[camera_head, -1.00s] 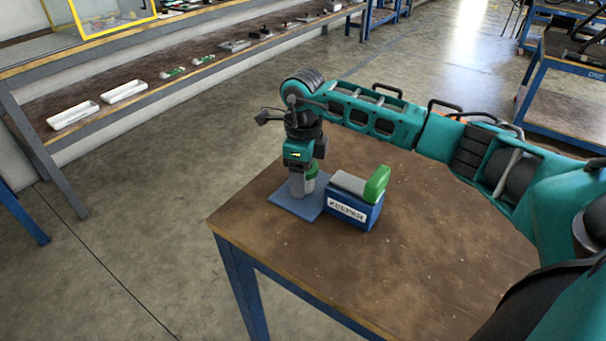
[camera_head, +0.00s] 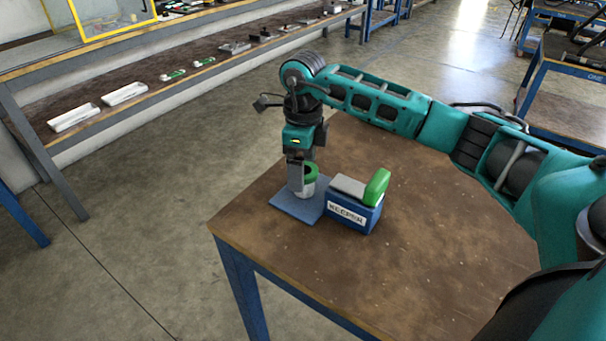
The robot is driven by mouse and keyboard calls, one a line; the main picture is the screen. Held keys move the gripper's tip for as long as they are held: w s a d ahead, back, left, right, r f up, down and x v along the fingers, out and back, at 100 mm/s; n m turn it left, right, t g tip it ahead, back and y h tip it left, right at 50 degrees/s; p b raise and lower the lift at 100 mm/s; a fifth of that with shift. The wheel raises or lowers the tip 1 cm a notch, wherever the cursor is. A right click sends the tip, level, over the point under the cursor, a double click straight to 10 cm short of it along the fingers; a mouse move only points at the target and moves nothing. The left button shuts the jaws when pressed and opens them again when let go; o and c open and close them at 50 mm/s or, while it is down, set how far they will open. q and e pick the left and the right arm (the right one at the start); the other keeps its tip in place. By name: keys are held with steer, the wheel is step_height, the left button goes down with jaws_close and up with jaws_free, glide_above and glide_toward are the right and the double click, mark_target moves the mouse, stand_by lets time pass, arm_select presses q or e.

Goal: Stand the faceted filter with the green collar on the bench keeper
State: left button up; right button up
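The filter (camera_head: 308,187), pale with a green collar (camera_head: 311,171), stands upright on the blue plate (camera_head: 290,207) at the left of the bench keeper. The keeper's blue block (camera_head: 352,214) is labelled KEEPER. A grey bar with a green upright end (camera_head: 377,187) lies along its top. My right gripper (camera_head: 302,172) points down over the filter, its near finger beside the filter and hiding its left part. It looks open, since it has risen while the filter stays on the plate; the far finger is mostly hidden. My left gripper is not in view.
The keeper stands near the left corner of a brown-topped bench (camera_head: 430,235) with blue legs. The bench top right of the keeper is clear. A shelf (camera_head: 190,75) at the back left holds white trays and small parts. A blue-framed table (camera_head: 570,100) stands at the back right.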

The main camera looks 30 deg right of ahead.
step_height(320, 180, up, 8)
steer(key=shift+r+p, duration=0.2)
steer(key=shift+p, duration=0.2)
steer(key=shift+f, duration=0.1)
